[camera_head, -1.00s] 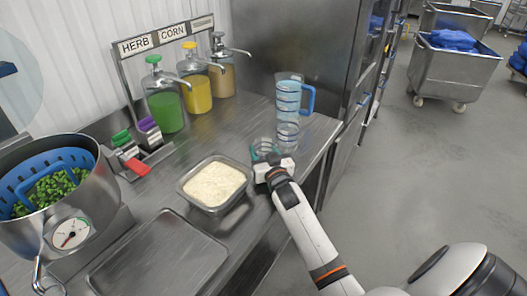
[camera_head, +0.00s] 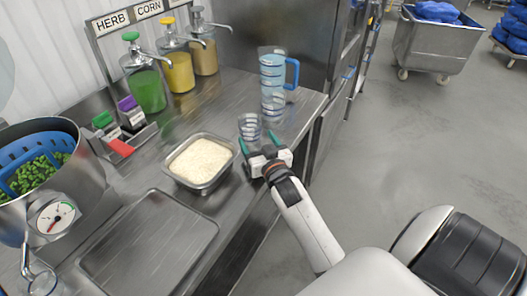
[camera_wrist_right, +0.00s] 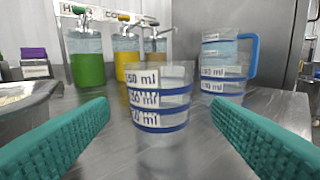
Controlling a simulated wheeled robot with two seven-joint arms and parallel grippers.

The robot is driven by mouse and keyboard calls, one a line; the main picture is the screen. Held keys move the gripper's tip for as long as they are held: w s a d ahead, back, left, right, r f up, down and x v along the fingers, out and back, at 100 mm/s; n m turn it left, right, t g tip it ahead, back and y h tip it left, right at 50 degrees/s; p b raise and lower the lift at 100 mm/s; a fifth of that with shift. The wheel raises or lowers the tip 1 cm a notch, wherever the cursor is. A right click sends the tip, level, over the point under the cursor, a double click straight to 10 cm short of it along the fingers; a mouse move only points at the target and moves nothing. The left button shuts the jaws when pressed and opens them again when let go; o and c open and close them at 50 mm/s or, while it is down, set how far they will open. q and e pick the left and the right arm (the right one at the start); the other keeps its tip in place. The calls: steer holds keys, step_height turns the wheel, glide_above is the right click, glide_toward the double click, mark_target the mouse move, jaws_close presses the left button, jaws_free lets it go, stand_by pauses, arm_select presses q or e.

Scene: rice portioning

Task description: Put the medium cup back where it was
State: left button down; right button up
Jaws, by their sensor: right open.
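A clear cup with blue bands and ml labels (camera_head: 250,127), which looks like the medium cup, stands upright on the steel counter. It also shows in the middle of the right wrist view (camera_wrist_right: 160,98). My right gripper (camera_head: 259,142) is open, with its green fingers pointing at this cup. In the wrist view the fingers are spread wide to either side, with a gap between them and the cup. Another banded cup (camera_head: 274,107) stands behind it to the right. A taller jug with a blue handle (camera_head: 272,70) stands behind that one.
A steel pan of rice (camera_head: 207,183) sits left of my right gripper. Pump jars of green (camera_head: 149,90), yellow (camera_head: 180,72) and tan (camera_head: 204,58) sauce stand at the back. A flat tray (camera_head: 150,245) lies in front. The counter's right edge is close to the cups.

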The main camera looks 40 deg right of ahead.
steer(key=shift+v, duration=2.4)
